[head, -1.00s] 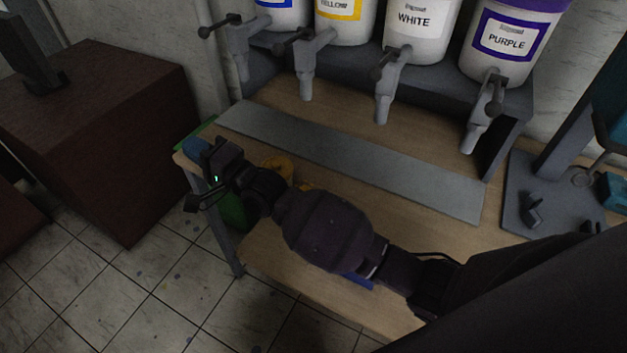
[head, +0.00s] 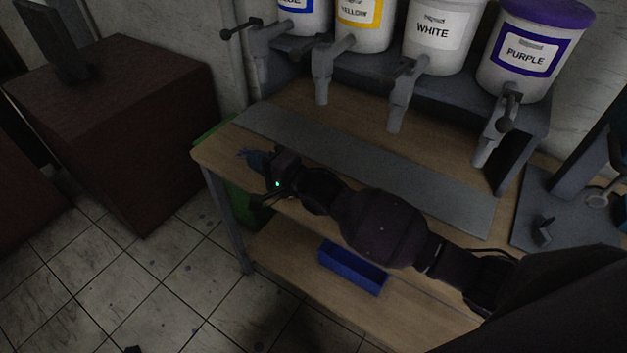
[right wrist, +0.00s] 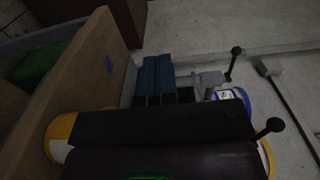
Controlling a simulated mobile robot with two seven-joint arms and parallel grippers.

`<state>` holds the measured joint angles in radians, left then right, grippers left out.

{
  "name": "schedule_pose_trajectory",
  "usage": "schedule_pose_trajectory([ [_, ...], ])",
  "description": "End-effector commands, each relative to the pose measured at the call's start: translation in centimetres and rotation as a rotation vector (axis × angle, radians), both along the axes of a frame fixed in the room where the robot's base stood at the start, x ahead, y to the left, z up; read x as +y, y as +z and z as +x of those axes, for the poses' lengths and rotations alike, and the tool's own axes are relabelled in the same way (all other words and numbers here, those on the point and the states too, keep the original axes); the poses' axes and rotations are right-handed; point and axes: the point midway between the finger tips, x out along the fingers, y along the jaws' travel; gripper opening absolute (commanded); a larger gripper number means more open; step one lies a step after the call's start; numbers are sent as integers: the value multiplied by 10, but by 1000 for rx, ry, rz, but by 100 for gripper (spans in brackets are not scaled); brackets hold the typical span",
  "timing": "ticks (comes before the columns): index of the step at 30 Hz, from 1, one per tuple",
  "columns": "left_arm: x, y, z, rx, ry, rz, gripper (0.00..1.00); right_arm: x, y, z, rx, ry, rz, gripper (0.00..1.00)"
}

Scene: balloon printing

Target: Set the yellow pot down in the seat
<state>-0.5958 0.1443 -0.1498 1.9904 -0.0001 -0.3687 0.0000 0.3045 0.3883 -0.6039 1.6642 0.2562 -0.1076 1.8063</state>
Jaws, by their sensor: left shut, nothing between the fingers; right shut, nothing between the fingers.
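My right gripper (head: 262,163), with blue fingers, is shut and empty over the left end of the wooden table (head: 215,152). The closed blue fingers show in the right wrist view (right wrist: 158,75). I do not make out the yellow pot in the head view now; my right wrist covers part of the tabletop. In the right wrist view a yellow-and-white round surface (right wrist: 60,135) shows beside my dark hand, mostly hidden; I cannot tell if it is the pot. I cannot pick out the seat. My left gripper is not in view.
Yellow (head: 361,22), white (head: 432,50) and purple (head: 525,60) paint buckets with taps stand on a raised rack above a grey strip (head: 350,155). A blue tray (head: 352,268) lies on the lower shelf. A green bin (head: 245,208) stands at the table's left end.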

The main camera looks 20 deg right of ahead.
Motion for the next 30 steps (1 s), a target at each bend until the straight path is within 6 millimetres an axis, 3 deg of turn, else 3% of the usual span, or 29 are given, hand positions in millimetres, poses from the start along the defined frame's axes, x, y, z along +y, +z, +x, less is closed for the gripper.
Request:
schedule_pose_trajectory([
  [24, 0, 13, -5, 9, 4, -3, 0, -135, 0, -17, 1, 0, -4, 0],
  [30, 0, 10, -5, 10, 4, -3, 0, -131, -34, -16, 2, -1, 1, 0],
])
